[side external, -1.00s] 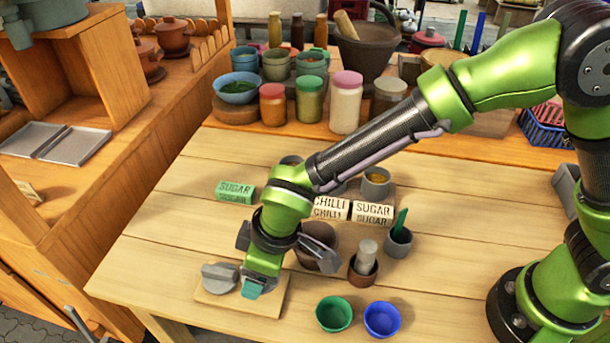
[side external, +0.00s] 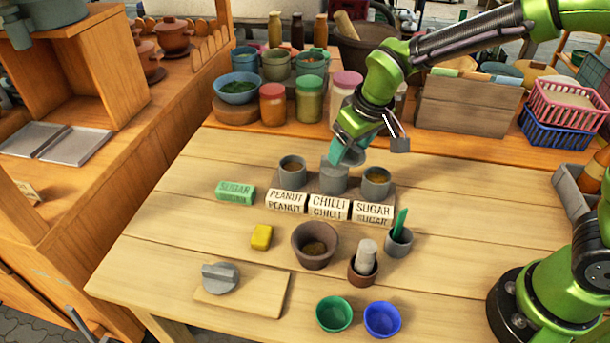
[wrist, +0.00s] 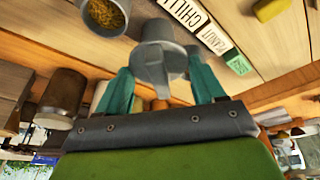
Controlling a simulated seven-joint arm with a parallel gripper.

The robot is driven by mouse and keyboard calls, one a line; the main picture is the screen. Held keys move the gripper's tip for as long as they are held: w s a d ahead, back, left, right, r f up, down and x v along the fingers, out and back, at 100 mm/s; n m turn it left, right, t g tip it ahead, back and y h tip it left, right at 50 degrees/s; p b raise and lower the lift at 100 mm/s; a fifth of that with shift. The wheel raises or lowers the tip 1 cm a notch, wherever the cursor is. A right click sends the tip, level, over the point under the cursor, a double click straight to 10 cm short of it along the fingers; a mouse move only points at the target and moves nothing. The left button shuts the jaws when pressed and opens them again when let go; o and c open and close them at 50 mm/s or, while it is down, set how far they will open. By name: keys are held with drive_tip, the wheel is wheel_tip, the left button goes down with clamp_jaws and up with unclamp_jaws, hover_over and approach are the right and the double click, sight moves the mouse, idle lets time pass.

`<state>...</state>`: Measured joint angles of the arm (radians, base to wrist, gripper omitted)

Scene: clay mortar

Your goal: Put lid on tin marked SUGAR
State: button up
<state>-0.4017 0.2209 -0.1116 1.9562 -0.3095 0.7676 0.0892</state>
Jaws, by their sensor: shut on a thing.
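The SUGAR tin (side external: 376,183) is grey, open and filled with something yellow-brown, at the right end of the rack behind its white SUGAR label (side external: 373,211). An open tin with the same filling shows at top left in the wrist view (wrist: 105,16). My gripper (side external: 347,155) is shut on a grey lid (wrist: 155,68), held by its knob between the teal fingers. The lid is at the middle tin (side external: 333,182), behind the CHILLI label (side external: 329,206); I cannot tell whether they touch. Another grey lid (side external: 220,278) lies on the board (side external: 265,292).
The PEANUT tin (side external: 292,170) stands open at left. A green SUGAR block (side external: 235,191) and yellow block (side external: 261,237) lie nearby. The mortar (side external: 315,255), pestle pot (side external: 363,273), green bowl (side external: 334,313) and blue bowl (side external: 382,319) stand in front. Jars (side external: 310,98) stand behind.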

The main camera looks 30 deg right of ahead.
drive_tip(key=shift+s+d+f+m+h, duration=0.15)
drive_tip(key=shift+s+d+f+m, duration=0.15)
drive_tip(key=shift+d+f+m, duration=0.55)
drive_tip(key=shift+s+d+f+m+h, duration=0.1)
drive_tip(key=shift+s+d+f+m, duration=0.25)
drive_tip(key=shift+d+f, duration=0.95)
drive_tip(key=shift+s+d+f+m+h, duration=0.15)
drive_tip(key=shift+s+d+f+m, duration=0.15)
drive_tip(key=shift+d+f+m, duration=0.75)
drive_tip(key=shift+d+f+n, duration=0.2)
drive_tip(key=shift+d+n, duration=0.1)
drive_tip(key=shift+n, duration=0.15)
drive_tip(key=o, duration=1.1)
drive_tip(key=shift+o, duration=0.2)
wheel_tip(320, 180, up, 7)
